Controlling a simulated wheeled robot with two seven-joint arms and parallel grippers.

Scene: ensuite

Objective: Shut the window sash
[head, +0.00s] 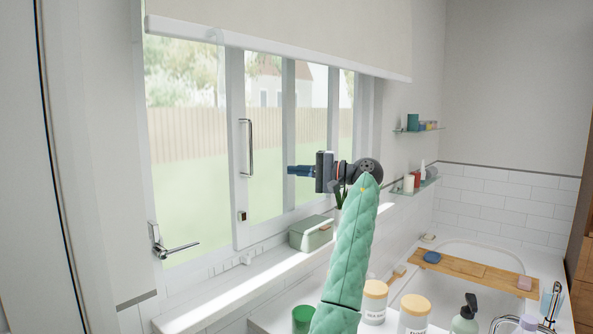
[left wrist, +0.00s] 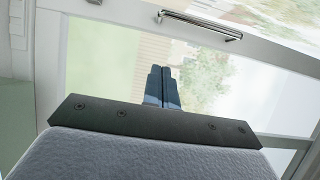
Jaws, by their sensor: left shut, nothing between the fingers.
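The window has pale frames, and a sash (head: 239,190) with a vertical metal bar handle (head: 247,147) stands in its middle part. To the left is a wide, bare-looking area with a lever latch (head: 172,244) low on the jamb; I cannot tell if glass fills it. My left gripper (head: 290,170) has blue fingers closed together, pointing left, in front of the window and to the right of the bar handle. In the left wrist view, the shut, empty fingers (left wrist: 162,72) point toward the sash, with the bar handle (left wrist: 200,25) beyond their tips, apart from them. My right gripper is not in view.
A roller blind (head: 280,40) hangs over the window top. The sill (head: 205,300) holds a green box (head: 310,233). Jars (head: 375,302), a green cup (head: 303,319) and a soap bottle (head: 465,318) stand below. Small shelves (head: 415,187) and a bath (head: 470,246) with a wooden tray are at right.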

